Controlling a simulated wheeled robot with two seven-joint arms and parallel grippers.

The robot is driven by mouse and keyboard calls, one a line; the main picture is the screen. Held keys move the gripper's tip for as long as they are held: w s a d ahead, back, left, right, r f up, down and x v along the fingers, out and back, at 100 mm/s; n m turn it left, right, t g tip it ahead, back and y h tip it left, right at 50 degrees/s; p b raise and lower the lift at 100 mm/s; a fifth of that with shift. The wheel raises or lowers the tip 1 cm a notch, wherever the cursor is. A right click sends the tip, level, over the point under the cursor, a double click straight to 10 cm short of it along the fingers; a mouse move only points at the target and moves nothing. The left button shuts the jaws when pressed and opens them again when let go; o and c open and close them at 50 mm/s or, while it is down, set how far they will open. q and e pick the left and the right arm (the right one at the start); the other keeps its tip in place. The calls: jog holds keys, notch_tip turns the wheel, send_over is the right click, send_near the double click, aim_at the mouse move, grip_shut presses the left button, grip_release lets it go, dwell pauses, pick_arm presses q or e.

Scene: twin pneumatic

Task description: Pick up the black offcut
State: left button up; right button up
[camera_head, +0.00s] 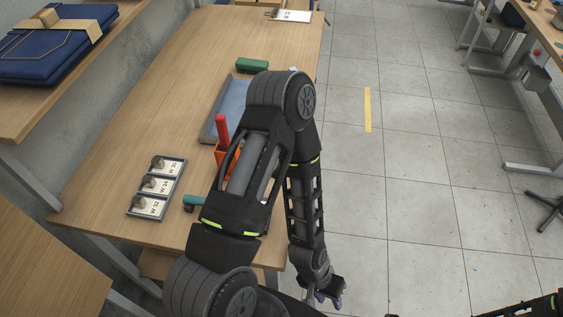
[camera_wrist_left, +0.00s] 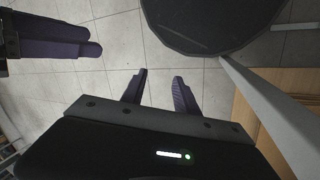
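I cannot make out a black offcut in either view; part of the bench is hidden behind my left arm. My left gripper (camera_head: 326,296) hangs low beside the bench's near right end, over the floor. In the left wrist view its two purple-grey fingers (camera_wrist_left: 159,88) stand apart with only floor tiles between them, so it is open and empty. Two purple fingers of my right gripper (camera_wrist_left: 62,40) appear at the upper left of the left wrist view, lying close together; their gap is unclear.
The wooden bench (camera_head: 120,140) carries a labelled tray (camera_head: 134,208), a blue-grey tray (camera_head: 211,126), an orange holder (camera_head: 235,166), a green block (camera_head: 252,65) and a teal tool (camera_head: 192,203). A dark round seat-like disc (camera_wrist_left: 212,22) and pale leg (camera_wrist_left: 270,110) are near my left gripper.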

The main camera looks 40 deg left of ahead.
pick_arm(q)
jog(key=shift+o, duration=2)
jog(key=w+a+r+t+b, duration=0.1)
jog(key=w+a, duration=0.3)
jog(key=w, duration=0.7)
jog(key=shift+w+a+r+b, duration=0.15)
jog(key=shift+r+b, duration=0.45)
jog(key=shift+b, duration=0.15)
jog(key=w+a+r+t+y+b, duration=0.1)
jog(key=w+a+r+b, duration=0.2)
jog(key=w+a+r, duration=0.6)
jog(key=w+a+r+t+y+b, duration=0.15)
jog(key=w+a+r, duration=0.25)
jog(key=a+r, duration=0.6)
jog(key=s+a+r+g, duration=0.1)
jog(key=s+a+r, duration=0.1)
jog(key=s+a+r+g+y, duration=0.1)
jog(key=s+r, duration=0.1)
jog(key=s+a+r+g, duration=0.1)
jog(key=s+a+r, duration=0.1)
jog(key=s, duration=0.1)
jog(key=shift+a+n+g+y, duration=0.25)
jog(key=shift+a+n+g, duration=0.05)
jog(key=shift+g, duration=0.05)
jog(key=shift+s+a+r, duration=0.1)
jog(key=shift+s+r, duration=0.1)
jog(key=shift+s, duration=0.1)
